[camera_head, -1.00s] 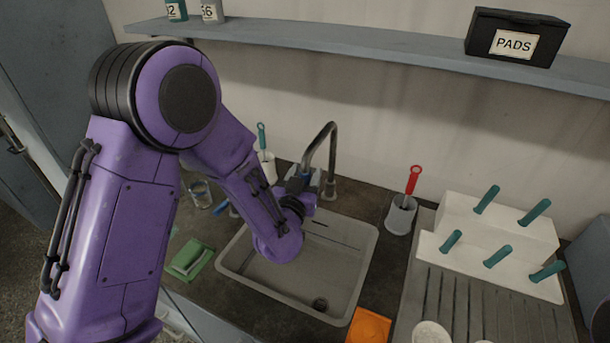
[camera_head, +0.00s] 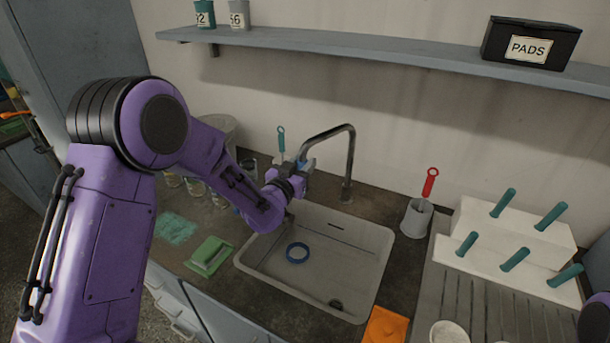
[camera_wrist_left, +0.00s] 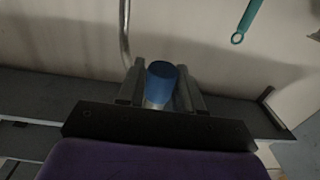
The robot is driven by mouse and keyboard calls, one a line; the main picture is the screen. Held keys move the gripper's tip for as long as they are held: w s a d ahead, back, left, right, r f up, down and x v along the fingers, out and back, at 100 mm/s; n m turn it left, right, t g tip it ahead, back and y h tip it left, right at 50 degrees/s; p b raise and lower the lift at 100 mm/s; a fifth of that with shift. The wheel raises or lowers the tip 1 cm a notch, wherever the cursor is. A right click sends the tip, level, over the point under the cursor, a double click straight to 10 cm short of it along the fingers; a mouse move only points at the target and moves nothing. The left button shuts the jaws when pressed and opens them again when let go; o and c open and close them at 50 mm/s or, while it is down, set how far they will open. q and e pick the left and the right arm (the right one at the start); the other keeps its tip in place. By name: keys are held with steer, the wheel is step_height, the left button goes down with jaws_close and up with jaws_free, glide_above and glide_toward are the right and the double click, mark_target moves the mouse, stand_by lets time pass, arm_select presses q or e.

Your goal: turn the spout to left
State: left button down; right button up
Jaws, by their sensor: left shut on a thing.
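The faucet spout (camera_head: 328,135) is a dark metal tube that rises behind the sink (camera_head: 380,262), arches over and points left. Its end is at my left gripper (camera_head: 304,169), above the sink's back left. In the left wrist view my left gripper (camera_wrist_left: 161,88) is shut on the spout's blue tip (camera_wrist_left: 163,72), with one finger on each side. The spout's tube (camera_wrist_left: 124,25) also shows there. The upright part of the spout stands clear of my arm. A purple part of my right arm shows at the right edge of the head view, but its gripper is out of view.
A blue ring (camera_head: 297,253) lies in the sink. A grey cup with a red brush (camera_head: 416,216) stands to its right, near a white rack (camera_head: 520,235) with teal handles. A green sponge tray (camera_head: 209,256) is at left. A shelf (camera_head: 370,55) runs above.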

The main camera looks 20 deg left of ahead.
arm_select(q)
steer(key=w+a, duration=0.1)
steer(key=a, duration=0.2)
steer(key=shift+w, duration=0.35)
steer(key=shift+r, duration=0.15)
steer(key=c, duration=0.8)
jaws_free()
steer(key=shift+c, duration=0.2)
steer(key=shift+a, duration=0.15)
steer(key=s+b, duration=0.3)
steer(key=s, duration=0.7)
steer(key=shift+s+b, duration=0.2)
steer(key=shift+b, duration=0.1)
steer(key=shift+a, duration=0.1)
